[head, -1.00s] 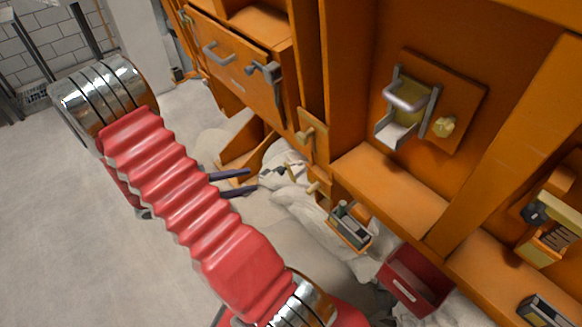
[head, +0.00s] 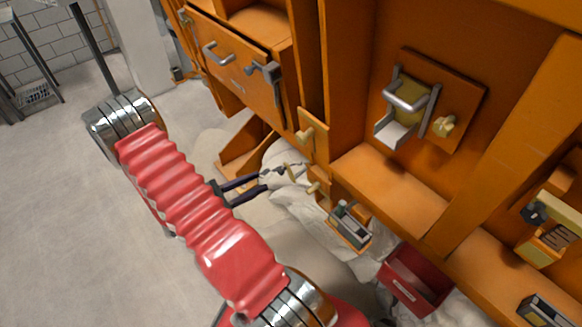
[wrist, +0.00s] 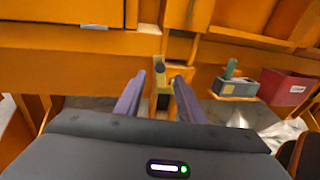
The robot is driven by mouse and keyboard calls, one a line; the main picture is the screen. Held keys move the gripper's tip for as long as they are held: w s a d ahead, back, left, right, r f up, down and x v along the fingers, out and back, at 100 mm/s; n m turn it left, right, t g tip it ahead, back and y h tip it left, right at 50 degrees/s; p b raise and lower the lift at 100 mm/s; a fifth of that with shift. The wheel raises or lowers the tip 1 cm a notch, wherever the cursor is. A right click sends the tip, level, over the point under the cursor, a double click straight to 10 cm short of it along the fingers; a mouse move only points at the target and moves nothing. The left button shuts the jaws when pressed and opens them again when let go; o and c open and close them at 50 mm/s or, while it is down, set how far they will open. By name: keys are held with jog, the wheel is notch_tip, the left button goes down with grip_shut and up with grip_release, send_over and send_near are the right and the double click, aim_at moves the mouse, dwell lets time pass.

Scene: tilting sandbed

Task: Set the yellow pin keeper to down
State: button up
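A small yellow fixture, which looks like the pin keeper (head: 305,137), sits on a narrow orange upright below the drawer in the head view. A second pale yellow piece (head: 314,187) shows lower on the same upright. In the wrist view a yellow block with a dark round end (wrist: 160,70) stands straight ahead, seen between the fingers. I cannot tell for sure which piece it is. My gripper (head: 263,181) has two purple fingers, apart and empty, left of the upright. The fingers also show apart in the wrist view (wrist: 160,80), short of the block.
An orange drawer (head: 232,70) with a grey handle is above. A grey box (head: 350,226) and a red bin (head: 415,280) are at lower right. A grey latch (head: 405,100) and another yellow knob (head: 445,126) are on a panel at right. Open floor lies left.

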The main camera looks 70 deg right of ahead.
aim_at(287, 169)
jog(key=x, duration=1.3)
jog(key=shift+s+d, duration=0.15)
jog(key=shift+d, duration=0.05)
grip_shut()
dwell(0.4)
